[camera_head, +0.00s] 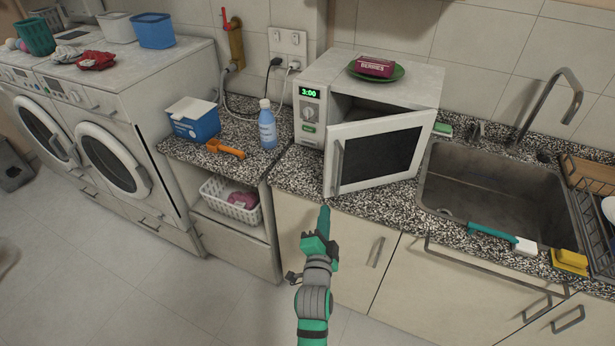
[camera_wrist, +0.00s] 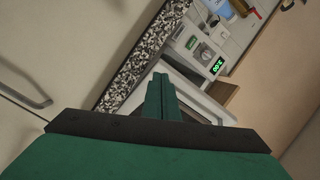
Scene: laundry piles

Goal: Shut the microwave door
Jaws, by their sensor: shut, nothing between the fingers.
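The white microwave (camera_head: 311,112) stands on the speckled counter and shows 3:00 on its green display. Its door (camera_head: 378,153) has a dark window and stands open, swung out toward the counter's front edge. The door's handle (camera_head: 338,167) is at its left end. My gripper (camera_head: 324,212) is shut and empty, in front of the counter edge, just below and left of the door's handle end. In the wrist view, my shut fingers (camera_wrist: 161,93) point toward the microwave (camera_wrist: 203,53), with part of the door behind them. Whether they touch the door cannot be told.
A red berries box (camera_head: 375,66) lies on a green plate on top of the microwave. A sink (camera_head: 497,190) is to the right, with a brush (camera_head: 500,236) and yellow sponge (camera_head: 570,260) along its front. A blue bottle (camera_head: 267,125) stands left of the microwave.

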